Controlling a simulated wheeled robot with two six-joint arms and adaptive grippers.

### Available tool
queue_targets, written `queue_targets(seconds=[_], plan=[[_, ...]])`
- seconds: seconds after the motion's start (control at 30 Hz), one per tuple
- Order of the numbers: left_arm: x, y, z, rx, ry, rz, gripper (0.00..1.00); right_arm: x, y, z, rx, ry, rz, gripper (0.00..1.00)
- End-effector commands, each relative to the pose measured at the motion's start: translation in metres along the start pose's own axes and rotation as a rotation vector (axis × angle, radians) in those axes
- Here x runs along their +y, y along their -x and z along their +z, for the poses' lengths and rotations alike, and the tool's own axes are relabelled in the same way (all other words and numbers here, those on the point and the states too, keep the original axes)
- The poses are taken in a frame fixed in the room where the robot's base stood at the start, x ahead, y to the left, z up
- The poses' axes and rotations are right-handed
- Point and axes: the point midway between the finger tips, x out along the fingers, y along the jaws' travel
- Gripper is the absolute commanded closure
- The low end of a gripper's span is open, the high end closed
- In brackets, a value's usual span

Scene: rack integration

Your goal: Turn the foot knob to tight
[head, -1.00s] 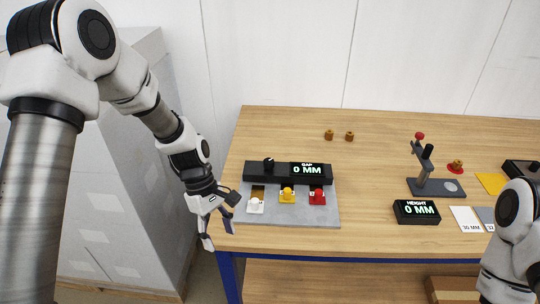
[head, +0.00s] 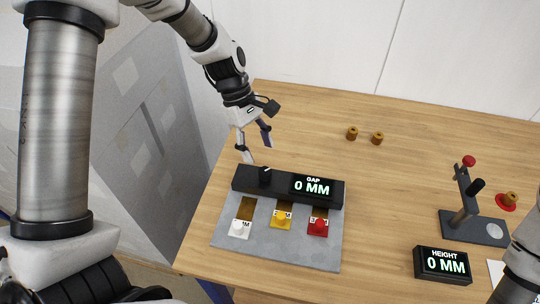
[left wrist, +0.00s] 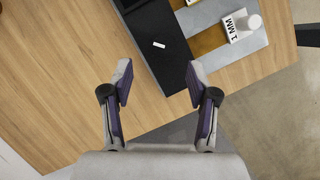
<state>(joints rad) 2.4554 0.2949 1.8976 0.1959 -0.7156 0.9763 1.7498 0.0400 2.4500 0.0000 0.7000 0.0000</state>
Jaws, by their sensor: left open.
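The black knob (head: 265,176) stands on the left end of the dark bar (head: 240,184) of the gap fixture. It has a white mark on top, which also shows on the knob in the left wrist view (left wrist: 159,44). My left gripper (head: 258,152) is open and empty, just behind and above the knob end of the bar, pointing down. In the left wrist view its fingertips (left wrist: 160,76) are spread, with the knob beyond them, not between them. My right gripper is out of view; only part of my right arm shows at the right edge.
The GAP display (head: 312,186) reads 0 MM. White (head: 239,228), yellow (head: 281,218) and red (head: 318,227) knobbed blocks sit on the grey plate (head: 290,252). Two brass pieces (head: 352,133) lie behind. A HEIGHT display (head: 443,265) and lever stand (head: 468,220) are right.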

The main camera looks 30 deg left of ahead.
Motion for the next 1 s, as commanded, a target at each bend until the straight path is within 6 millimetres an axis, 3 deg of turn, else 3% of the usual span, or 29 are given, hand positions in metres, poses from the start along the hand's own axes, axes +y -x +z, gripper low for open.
queue_targets(seconds=[0.3,0.57,0.6,0.77,1.0], plan=[[-0.001,-0.055,0.0,0.001,0.0,-0.003,0.41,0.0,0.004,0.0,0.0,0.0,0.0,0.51],[-0.001,-0.06,0.0,0.001,0.0,0.0,0.41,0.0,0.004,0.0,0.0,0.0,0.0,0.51],[-0.001,-0.06,0.0,0.001,0.0,0.0,0.44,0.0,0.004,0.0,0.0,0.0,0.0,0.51],[-0.001,-0.06,0.0,0.001,0.0,-0.001,1.0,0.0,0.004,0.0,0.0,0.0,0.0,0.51],[-0.002,-0.062,0.0,0.001,0.001,-0.004,1.0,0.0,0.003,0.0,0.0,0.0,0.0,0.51]])
